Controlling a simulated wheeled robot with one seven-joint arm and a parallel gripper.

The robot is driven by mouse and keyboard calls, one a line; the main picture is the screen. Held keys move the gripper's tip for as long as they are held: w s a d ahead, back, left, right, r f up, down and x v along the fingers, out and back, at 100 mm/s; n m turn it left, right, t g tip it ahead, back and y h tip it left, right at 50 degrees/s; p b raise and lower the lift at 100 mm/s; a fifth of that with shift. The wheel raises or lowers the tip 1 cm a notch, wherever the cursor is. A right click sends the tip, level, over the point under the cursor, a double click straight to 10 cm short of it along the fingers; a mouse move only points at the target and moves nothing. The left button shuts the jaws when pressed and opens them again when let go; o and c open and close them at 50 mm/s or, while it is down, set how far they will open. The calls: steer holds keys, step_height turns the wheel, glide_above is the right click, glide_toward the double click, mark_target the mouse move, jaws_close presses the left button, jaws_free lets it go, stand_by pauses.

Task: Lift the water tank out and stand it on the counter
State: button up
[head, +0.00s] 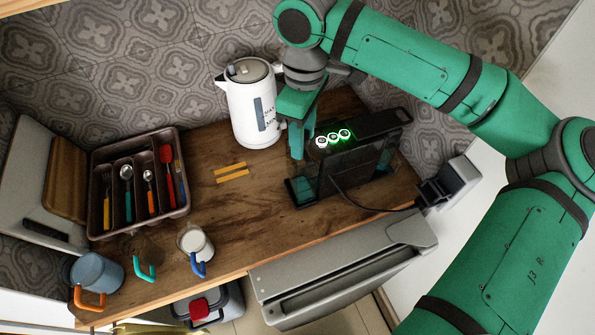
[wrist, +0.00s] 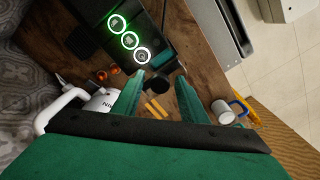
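The black coffee machine (head: 345,165) stands on the wooden counter (head: 250,215) with three lit round buttons on top. A dark, see-through part (head: 385,160) shows at its right end; it may be the water tank, but I cannot tell for sure. My gripper (head: 299,155) points down at the machine's left end, between it and the kettle. In the wrist view my gripper (wrist: 158,80) has its two teal fingers apart, with nothing held between them. The machine (wrist: 128,35) fills the upper middle there, and a black round part of it shows between the fingertips.
A white kettle (head: 251,105) stands close left of my gripper. A cutlery tray (head: 98,200), a white mug (head: 195,243), a glass mug (head: 142,250) and a blue-grey mug (head: 97,272) are at left. Two yellow strips (head: 232,173) mark clear counter. A cable runs to a wall socket (head: 450,182).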

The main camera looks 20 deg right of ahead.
steer(key=shift+f, duration=0.15)
jaws_close()
stand_by(0.4)
